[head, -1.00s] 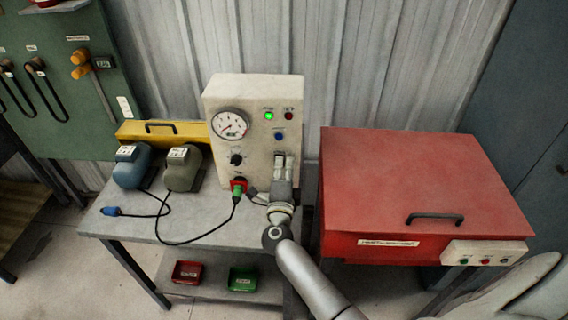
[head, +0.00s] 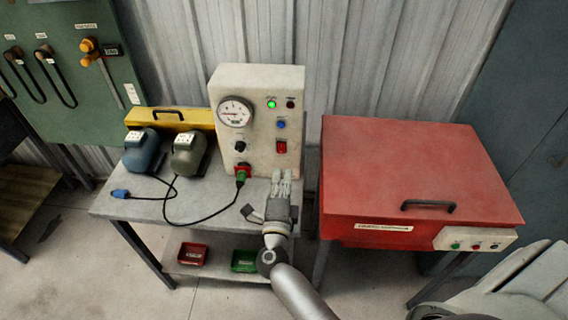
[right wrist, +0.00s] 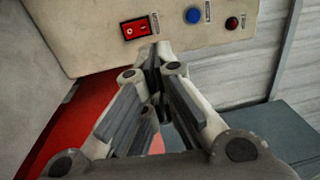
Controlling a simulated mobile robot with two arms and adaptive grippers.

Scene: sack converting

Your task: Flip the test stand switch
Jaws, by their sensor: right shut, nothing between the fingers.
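The test stand (head: 262,110) is a cream box with a gauge, a knob, a lit green lamp and a blue button. Its red rocker switch (head: 281,147) is on the lower right of the front panel. The switch also shows in the right wrist view (right wrist: 137,28), lying just beyond and left of my fingertips. My right gripper (head: 282,176) is shut and empty, below the switch and apart from it. It fills the middle of the right wrist view (right wrist: 155,50). My left gripper is not in view.
A blue motor (head: 143,155) and an olive motor (head: 188,155) stand on the grey table (head: 130,207), with a black cable plugged into the stand. A yellow case (head: 170,117) is behind them. A red cabinet (head: 415,170) stands to the right. Bins sit on the lower shelf.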

